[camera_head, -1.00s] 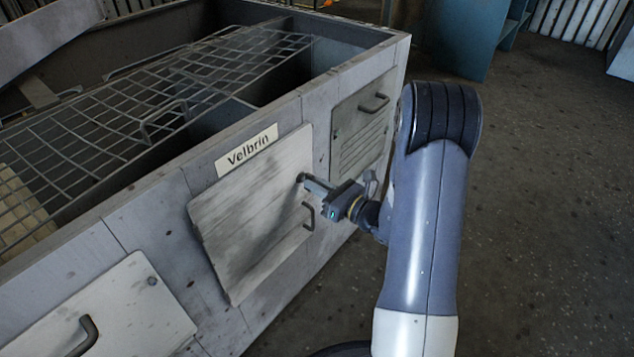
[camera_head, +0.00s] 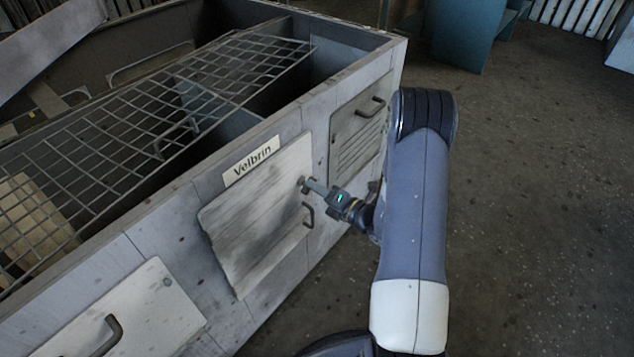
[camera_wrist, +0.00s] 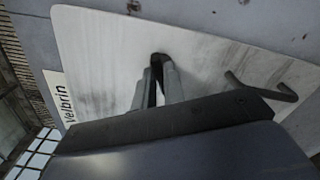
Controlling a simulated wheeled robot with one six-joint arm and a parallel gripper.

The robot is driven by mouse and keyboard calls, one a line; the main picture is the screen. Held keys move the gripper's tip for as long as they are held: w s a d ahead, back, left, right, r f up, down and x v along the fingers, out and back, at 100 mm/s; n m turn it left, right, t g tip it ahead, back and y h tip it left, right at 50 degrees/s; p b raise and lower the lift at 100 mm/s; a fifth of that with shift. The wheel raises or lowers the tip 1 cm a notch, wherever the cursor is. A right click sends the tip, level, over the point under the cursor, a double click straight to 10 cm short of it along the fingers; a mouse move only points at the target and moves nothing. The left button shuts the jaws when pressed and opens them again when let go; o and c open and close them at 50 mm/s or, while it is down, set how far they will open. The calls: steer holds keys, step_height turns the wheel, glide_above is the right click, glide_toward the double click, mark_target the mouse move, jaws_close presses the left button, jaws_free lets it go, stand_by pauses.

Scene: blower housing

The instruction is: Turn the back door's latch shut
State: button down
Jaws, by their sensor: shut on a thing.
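The pale, smudged door (camera_head: 255,225) under the "Velbrin" label sits in the middle of the housing's side and looks close to flush. Its small dark latch (camera_wrist: 158,57) is at the door's upper edge in the wrist view, mostly hidden between my fingers. My gripper (camera_head: 305,184) reaches this door's upper right corner and is shut on the latch. In the wrist view both fingers (camera_wrist: 159,80) close together at the latch. The door's bent handle (camera_head: 309,215) is just below my gripper, apart from it; it also shows in the wrist view (camera_wrist: 262,88).
A louvred door (camera_head: 358,130) with its own handle is farther right on the housing. Another plain door (camera_head: 130,315) is at the near left. Wire grating (camera_head: 130,130) covers part of the open top. The concrete floor (camera_head: 530,200) to the right is clear.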

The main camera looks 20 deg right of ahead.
steer(key=m+p, duration=0.2)
steer(key=m, duration=0.3)
steer(key=shift+f+m+p, duration=0.1)
steer(key=shift+m+p, duration=0.2)
steer(key=shift+p, duration=0.1)
stand_by(0.3)
steer(key=c, duration=1.5)
jaws_free()
steer(key=v, duration=1)
steer(key=shift+s+d+p, duration=0.25)
steer(key=shift+s+p, duration=0.05)
steer(key=shift+p, duration=0.1)
